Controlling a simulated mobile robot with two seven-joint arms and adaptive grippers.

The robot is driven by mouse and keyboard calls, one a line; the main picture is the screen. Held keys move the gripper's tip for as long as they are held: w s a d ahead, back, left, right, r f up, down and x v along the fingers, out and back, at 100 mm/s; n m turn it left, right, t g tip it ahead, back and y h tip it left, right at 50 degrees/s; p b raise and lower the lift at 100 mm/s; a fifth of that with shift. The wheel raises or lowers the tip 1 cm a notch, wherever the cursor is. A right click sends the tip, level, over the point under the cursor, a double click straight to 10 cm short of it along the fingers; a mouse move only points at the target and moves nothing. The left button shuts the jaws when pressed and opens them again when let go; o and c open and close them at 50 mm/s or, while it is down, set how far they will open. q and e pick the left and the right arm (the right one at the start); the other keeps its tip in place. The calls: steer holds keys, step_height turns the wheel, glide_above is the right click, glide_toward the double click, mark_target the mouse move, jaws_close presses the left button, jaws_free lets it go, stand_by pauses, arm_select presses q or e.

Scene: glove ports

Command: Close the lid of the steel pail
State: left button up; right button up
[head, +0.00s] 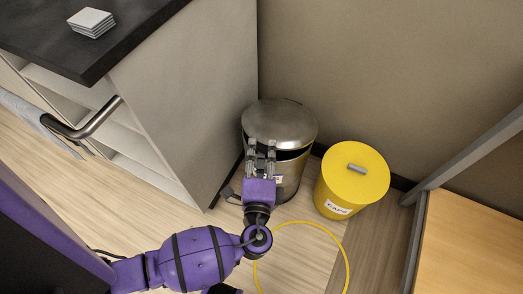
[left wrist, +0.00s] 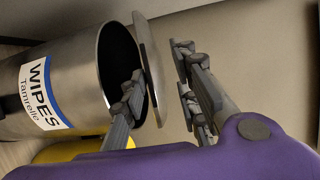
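The steel pail (head: 292,172) stands on the floor in the corner beside the cabinet. Its round steel lid (head: 282,120) is partly open, with a dark gap under the front edge. In the left wrist view the pail (left wrist: 70,80) bears a "WIPES" label, and the lid (left wrist: 153,75) stands off its dark mouth. My left gripper (head: 261,148) is open at the pail's front edge. In the wrist view one finger is on the mouth side of the lid and the other on its outer side, apart from it. My right gripper is not in view.
A yellow pail (head: 354,185) with a closed lid stands just right of the steel pail. A yellow hoop or hose (head: 345,262) lies on the floor in front. The cabinet (head: 190,95) bounds the left, and a wooden surface with a grey frame (head: 475,250) the right.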

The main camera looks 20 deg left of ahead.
arm_select(q)
steer(key=shift+r, duration=0.45)
steer(key=shift+s, duration=0.1)
steer(key=shift+p+v, duration=0.4)
steer(key=shift+v, duration=2.4)
steer(key=d+b, duration=0.1)
steer(key=d, duration=0.7)
steer(key=shift+s+d, duration=0.2)
steer(key=shift+d, duration=0.1)
